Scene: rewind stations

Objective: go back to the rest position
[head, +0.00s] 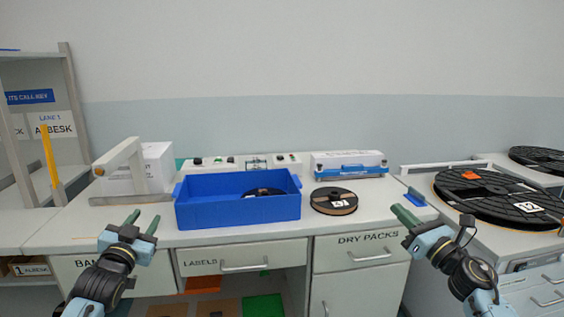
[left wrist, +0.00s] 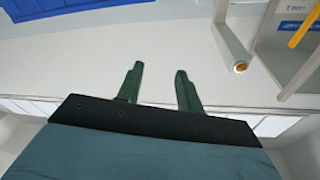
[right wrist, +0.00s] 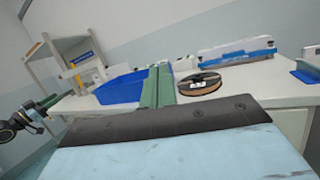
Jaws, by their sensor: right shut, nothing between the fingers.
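My left gripper (head: 143,221) is in front of the table's left part, with its two green fingers apart and nothing between them. Its fingers also show apart in the left wrist view (left wrist: 159,88). My right gripper (head: 400,212) is in front of the table's right end, its green fingers together. In the right wrist view the fingers (right wrist: 158,85) lie side by side with nothing held. Both grippers are clear of the blue bin (head: 238,212) and the small black reel (head: 334,201).
The blue bin holds a dark reel (head: 262,192). A white box (head: 152,165) and a stand (head: 122,160) are at left. Large black reels (head: 500,200) lie on the right counter. Drawers marked LABELS (head: 240,258) and DRY PACKS (head: 362,252) face me.

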